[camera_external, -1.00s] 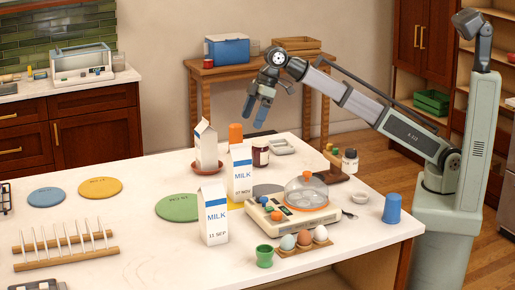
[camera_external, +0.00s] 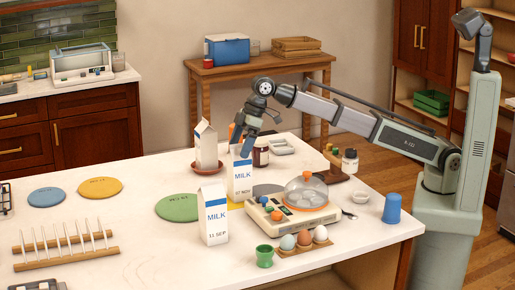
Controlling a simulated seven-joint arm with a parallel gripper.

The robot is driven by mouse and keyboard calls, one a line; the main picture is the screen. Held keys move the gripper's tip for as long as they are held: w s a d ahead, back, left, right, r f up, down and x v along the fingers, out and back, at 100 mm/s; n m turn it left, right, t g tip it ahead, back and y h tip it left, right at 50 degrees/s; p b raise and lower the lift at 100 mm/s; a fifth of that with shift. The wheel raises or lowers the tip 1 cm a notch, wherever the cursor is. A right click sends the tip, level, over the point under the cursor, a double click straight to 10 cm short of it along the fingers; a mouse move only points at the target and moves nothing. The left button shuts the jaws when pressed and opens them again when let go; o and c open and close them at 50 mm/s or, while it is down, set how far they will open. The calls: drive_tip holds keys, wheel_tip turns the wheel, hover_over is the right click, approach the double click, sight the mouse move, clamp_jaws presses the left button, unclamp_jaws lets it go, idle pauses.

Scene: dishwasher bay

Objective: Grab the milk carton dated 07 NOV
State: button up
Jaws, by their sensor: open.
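Three white milk cartons stand on the white counter. The front carton (camera_external: 214,222) reads "11 SEP". The middle carton (camera_external: 241,184) has a small date that looks like "17 NOV", though the first digit is hard to be sure of. The back-left carton (camera_external: 206,147) is on a reddish-brown dish (camera_external: 194,168) and shows no readable date.
Eggs (camera_external: 304,237) and a green cup (camera_external: 265,256) are in front. The left counter has colored discs (camera_external: 100,187) and a rack (camera_external: 66,245).

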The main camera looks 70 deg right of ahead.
sight(239, 171)
drive_tip(key=shift+x, duration=1.5)
drive_tip(key=shift+a, duration=0.1)
drive_tip(key=shift+c, duration=0.3)
drive_tip(key=shift+r, duration=0.1)
clamp_jaws()
